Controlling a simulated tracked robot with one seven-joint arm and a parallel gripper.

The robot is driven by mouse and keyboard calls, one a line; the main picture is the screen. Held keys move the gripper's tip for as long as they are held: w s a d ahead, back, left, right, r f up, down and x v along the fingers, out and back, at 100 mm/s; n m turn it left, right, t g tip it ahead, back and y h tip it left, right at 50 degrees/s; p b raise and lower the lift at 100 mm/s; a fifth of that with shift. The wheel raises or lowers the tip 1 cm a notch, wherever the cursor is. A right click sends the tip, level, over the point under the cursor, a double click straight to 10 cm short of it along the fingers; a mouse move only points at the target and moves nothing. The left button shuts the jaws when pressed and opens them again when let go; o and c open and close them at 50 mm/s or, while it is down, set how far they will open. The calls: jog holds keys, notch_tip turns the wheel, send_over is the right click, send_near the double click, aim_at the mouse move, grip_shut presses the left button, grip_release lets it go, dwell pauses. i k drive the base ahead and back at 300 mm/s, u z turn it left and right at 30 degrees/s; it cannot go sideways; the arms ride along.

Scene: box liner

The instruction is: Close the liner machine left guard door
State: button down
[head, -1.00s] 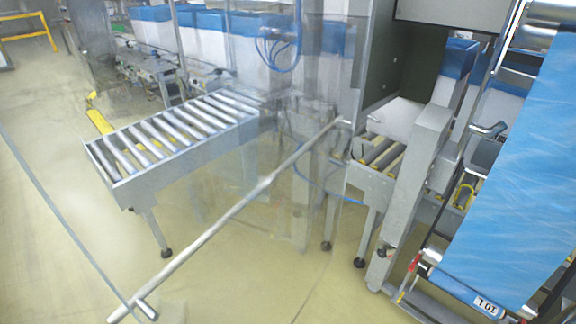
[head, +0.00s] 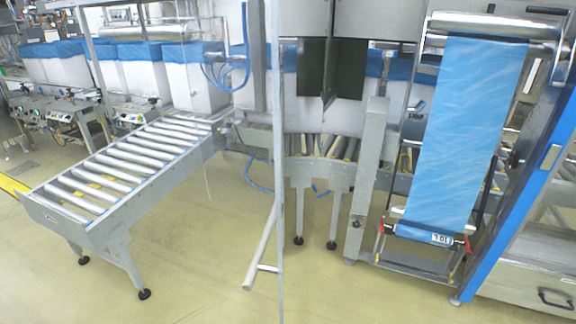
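The left guard door (head: 279,180) of the liner machine appears as a narrow, clear panel with a thin upright edge near the middle of the head view. I see it almost edge-on, so it seems to stand open, sticking out from the machine towards me. A grey bar (head: 262,245) with a short cross piece slants down beside this edge. The liner machine (head: 372,180) stands behind and to the right, with a dark opening above its short roller section. The door's hinge side is hard to make out. My gripper is not in view.
A roller conveyor (head: 125,165) on legs stands left of the door. A blue film roll (head: 468,130) hangs on the right, beside a blue frame post (head: 510,225). White boxes with blue liners (head: 195,80) line the back. The floor in front is clear.

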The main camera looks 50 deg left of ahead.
aim_at(304, 26)
jog(key=k, duration=1.2)
jog(key=u, duration=1.25)
jog(key=i, duration=0.45)
jog(key=u, duration=0.1)
jog(key=k, duration=0.45)
jog(key=u, duration=0.2)
jog(key=i, duration=0.5)
jog(key=z, duration=0.15)
